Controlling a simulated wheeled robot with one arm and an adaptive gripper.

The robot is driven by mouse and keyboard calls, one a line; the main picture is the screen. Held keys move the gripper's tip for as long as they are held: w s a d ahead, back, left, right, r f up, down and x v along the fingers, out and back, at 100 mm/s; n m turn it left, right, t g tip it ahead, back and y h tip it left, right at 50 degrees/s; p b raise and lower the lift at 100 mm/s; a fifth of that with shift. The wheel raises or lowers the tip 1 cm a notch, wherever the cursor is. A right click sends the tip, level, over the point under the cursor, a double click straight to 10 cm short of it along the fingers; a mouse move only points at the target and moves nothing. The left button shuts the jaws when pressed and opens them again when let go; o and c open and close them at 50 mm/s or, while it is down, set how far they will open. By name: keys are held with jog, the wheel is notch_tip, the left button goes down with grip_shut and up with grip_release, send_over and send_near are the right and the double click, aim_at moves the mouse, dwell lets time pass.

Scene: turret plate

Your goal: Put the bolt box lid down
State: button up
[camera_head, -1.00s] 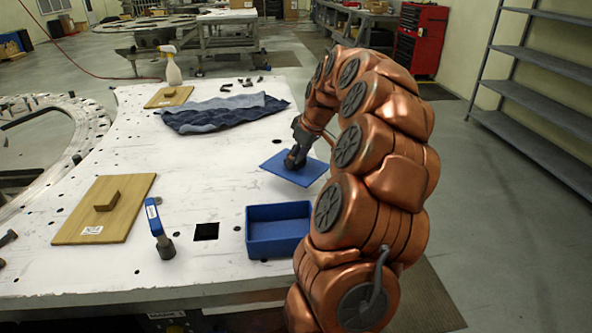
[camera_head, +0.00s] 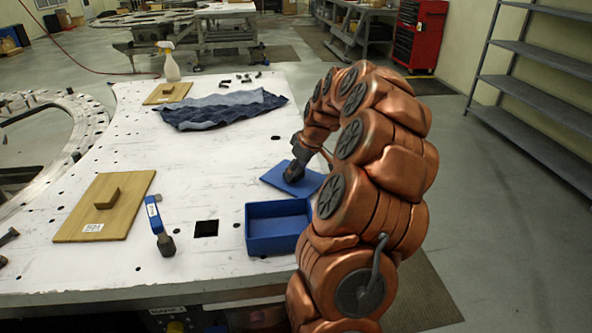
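The bolt box lid (camera_head: 271,179) is a flat blue panel at the right part of the white table, just behind the open bolt box (camera_head: 276,239). It lies flat or nearly so, at or close above the table top; I cannot tell whether it touches. My gripper (camera_head: 293,175) is on the middle of the lid from above, shut on it as far as I can see. Its fingertips and the lid's grip are small, dark and partly hidden by the gripper. The blue bolt box is open at the top, and I see nothing in it.
A wooden board with a block handle (camera_head: 125,205) lies at left, with a blue-handled tool (camera_head: 155,222) and a square hole (camera_head: 205,229) nearby. A blue cloth (camera_head: 220,110), a second wooden board (camera_head: 167,98) and a spray bottle (camera_head: 171,66) are farther back. The table's middle is clear.

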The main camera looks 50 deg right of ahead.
jog(key=o, duration=0.4)
jog(key=shift+r, duration=0.15)
jog(key=b+v, duration=0.2)
jog(key=v, duration=1)
jog(key=s+a+f+n+g+y, duration=0.1)
jog(key=s+a+g, duration=0.1)
jog(key=a, duration=1.2)
jog(key=s+a+f+g, duration=0.1)
jog(key=s+a, duration=0.1)
jog(key=a, duration=1.2)
jog(key=s+a+f+m+g, duration=0.1)
jog(key=s+a+f, duration=0.2)
jog(key=s, duration=0.4)
jog(key=s+a+f+g+h, duration=0.1)
jog(key=s+a+f, duration=0.2)
jog(key=s, duration=0.4)
jog(key=s+a+f+m+g, duration=0.1)
jog(key=s+a+f, duration=0.2)
jog(key=s, duration=0.4)
jog(key=shift+a+f+m+h, duration=0.3)
jog(key=shift+a+f, duration=0.1)
jog(key=shift+a, duration=0.15)
